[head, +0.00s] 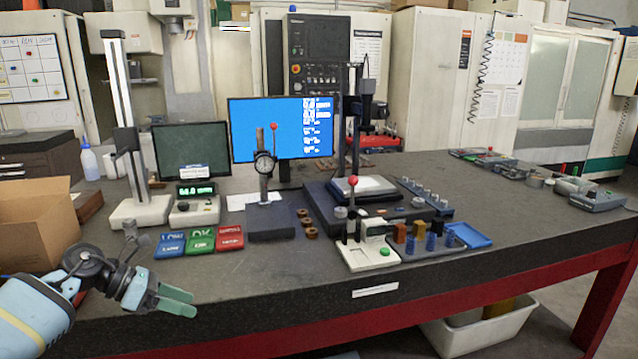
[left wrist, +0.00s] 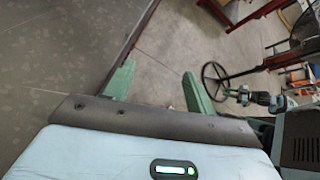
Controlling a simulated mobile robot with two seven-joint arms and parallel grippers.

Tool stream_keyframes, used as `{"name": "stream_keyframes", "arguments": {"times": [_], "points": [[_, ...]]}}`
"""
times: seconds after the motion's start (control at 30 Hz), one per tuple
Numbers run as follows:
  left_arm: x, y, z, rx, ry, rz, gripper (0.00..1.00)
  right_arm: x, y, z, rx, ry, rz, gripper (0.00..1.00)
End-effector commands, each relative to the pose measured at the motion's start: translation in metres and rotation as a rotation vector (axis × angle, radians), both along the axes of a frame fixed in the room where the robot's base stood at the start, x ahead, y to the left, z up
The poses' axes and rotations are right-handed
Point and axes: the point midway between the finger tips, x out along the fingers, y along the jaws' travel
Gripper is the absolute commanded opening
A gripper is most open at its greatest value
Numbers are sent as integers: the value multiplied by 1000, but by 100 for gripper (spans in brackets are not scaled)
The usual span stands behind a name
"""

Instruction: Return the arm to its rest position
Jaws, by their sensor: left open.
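My left arm comes in from the lower left in the head view. Its left gripper (head: 178,301) has green fingers and hangs near the front edge of the dark bench (head: 300,270). In the left wrist view the two green fingers of the left gripper (left wrist: 155,85) stand apart with nothing between them. Behind them show the bench edge and the grey floor. My right gripper is in neither view.
A cardboard box (head: 38,222) stands at the left. A height gauge (head: 128,150), a dial indicator stand (head: 268,215) and a small press fixture (head: 366,250) stand on the bench. A white bin (head: 480,330) is below.

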Motion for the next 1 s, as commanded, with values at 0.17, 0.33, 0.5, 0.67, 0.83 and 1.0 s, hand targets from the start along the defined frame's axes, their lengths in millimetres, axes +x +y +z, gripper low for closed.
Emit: {"name": "stream_keyframes", "arguments": {"times": [0.17,0.33,0.5,0.67,0.83,1.0], "points": [[-25,-74,-42,-311,128,87,56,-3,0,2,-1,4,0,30],[-52,-121,-70,-607,297,226,56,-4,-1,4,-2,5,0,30],[-81,-146,-95,-891,508,412,56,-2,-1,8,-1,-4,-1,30],[-112,-153,-123,-1142,732,628,56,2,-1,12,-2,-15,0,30],[-151,-146,-161,-1383,986,897,56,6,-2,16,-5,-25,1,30],[-203,-131,-205,-1595,1244,1206,56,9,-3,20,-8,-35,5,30]]}}
